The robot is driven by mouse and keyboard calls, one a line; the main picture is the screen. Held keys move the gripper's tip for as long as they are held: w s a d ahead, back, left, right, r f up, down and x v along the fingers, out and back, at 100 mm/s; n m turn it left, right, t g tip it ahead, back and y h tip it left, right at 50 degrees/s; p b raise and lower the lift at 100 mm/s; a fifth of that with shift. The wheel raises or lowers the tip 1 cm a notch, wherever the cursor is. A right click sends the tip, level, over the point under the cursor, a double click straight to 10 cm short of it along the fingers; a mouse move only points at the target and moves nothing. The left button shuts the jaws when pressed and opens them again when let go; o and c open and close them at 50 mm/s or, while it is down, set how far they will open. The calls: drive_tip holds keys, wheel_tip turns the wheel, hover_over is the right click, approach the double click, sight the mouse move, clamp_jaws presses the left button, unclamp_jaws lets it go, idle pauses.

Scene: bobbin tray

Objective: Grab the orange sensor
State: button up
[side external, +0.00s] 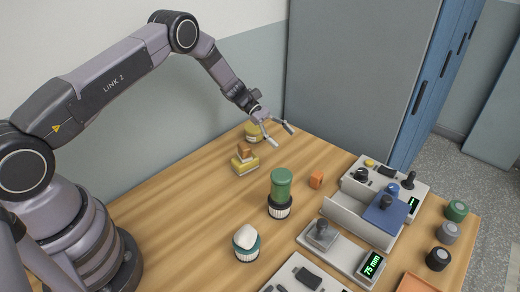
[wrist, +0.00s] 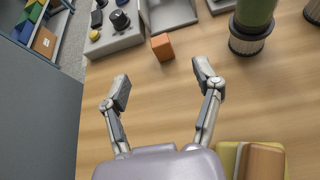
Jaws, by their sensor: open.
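The orange sensor is a small orange block (side external: 316,180) on the wooden table, between the green cylinder and the grey tray. In the wrist view it (wrist: 162,47) lies ahead of my fingers, roughly centred between them. My gripper (side external: 283,137) is open and empty, raised above the table behind the block. In the wrist view the fingers of my gripper (wrist: 162,80) are spread wide, and the block is beyond their tips, not touching them.
A green cylinder on a ribbed base (side external: 280,185) stands close beside the block; it also shows in the wrist view (wrist: 250,20). A grey tray (side external: 350,220) and control boxes lie on the other side. Yellow and brown blocks (side external: 244,162) sit near my gripper. Bare table lies between.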

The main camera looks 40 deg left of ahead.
drive_tip(key=n, duration=0.1)
approach(313, 174)
drive_tip(key=shift+t+h, duration=0.3)
drive_tip(key=d+f, duration=0.2)
drive_tip(key=d, duration=0.1)
drive_tip(key=d+f, duration=0.2)
drive_tip(key=shift+w+f, duration=0.1)
drive_tip(key=shift+w, duration=0.3)
drive_tip(key=shift+r+x, duration=0.15)
drive_tip(key=shift+x, duration=1.35)
drive_tip(key=shift+r+x, duration=0.1)
drive_tip(key=shift+x, duration=1.35)
drive_tip(key=shift+d, duration=0.15)
clamp_jaws()
